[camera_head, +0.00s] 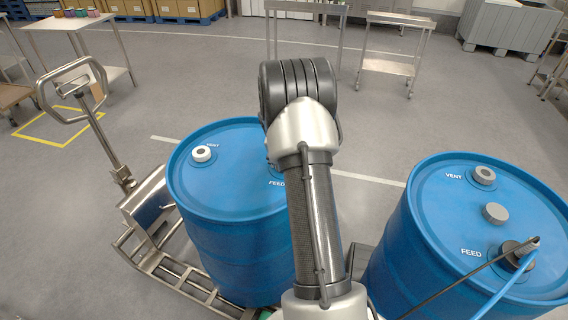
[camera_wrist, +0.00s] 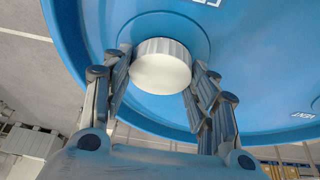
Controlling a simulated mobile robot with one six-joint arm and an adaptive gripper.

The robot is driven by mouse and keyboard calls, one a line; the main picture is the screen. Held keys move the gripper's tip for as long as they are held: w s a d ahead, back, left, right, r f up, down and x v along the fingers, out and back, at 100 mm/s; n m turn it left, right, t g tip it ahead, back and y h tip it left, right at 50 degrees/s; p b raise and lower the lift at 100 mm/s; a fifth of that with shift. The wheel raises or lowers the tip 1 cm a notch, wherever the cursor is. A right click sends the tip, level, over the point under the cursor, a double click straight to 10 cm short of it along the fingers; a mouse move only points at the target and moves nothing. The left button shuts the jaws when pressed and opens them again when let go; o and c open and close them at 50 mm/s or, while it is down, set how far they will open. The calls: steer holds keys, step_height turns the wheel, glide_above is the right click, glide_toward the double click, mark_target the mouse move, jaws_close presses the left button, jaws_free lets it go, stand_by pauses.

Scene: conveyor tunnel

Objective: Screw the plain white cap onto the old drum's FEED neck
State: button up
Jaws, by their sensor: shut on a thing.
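The left blue drum (camera_head: 215,240) has a FEED label (camera_head: 277,184), and my arm hides most of its FEED neck in the head view. In the wrist view my gripper (camera_wrist: 160,72) is shut on a plain white cap (camera_wrist: 160,62), with a finger on each side of it. The cap is over the round FEED recess (camera_wrist: 165,25) in the blue drum top. Its underside is hidden, so I cannot tell whether it touches the neck or its thread. A smaller white-rimmed fitting (camera_head: 201,154) sits at VENT on the same drum.
The right blue drum (camera_head: 410,225) has a grey cap (camera_head: 495,213) lying on top and a blue hose (camera_head: 510,285) at its FEED fitting. A metal pallet truck (camera_head: 150,225) holds the left drum. Steel tables (camera_head: 400,62) stand behind; the floor between is clear.

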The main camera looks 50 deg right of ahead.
steer(key=shift+w+r+m+g+b, duration=0.1)
steer(key=shift+m+g+b, duration=0.2)
steer(key=shift+m+b, duration=0.95)
steer(key=shift+n+h+b, duration=0.25)
steer(key=shift+h+b, duration=0.05)
steer(key=shift+b, duration=0.15)
steer(key=shift+w+m, duration=0.1)
steer(key=shift+m, duration=0.3)
steer(key=m+g, duration=0.2)
steer(key=m, duration=0.2)
steer(key=m, duration=0.2)
steer(key=m+g, duration=0.1)
steer(key=m, duration=0.1)
steer(key=shift+w+d+g, duration=0.1)
steer(key=shift+w+g, duration=0.1)
steer(key=shift+g, duration=0.1)
steer(key=shift+m, duration=0.6)
steer(key=m+g+y+p, duration=0.1)
steer(key=m, duration=0.1)
steer(key=m+p, duration=0.1)
steer(key=m, duration=0.2)
steer(key=shift+g+y, duration=0.4)
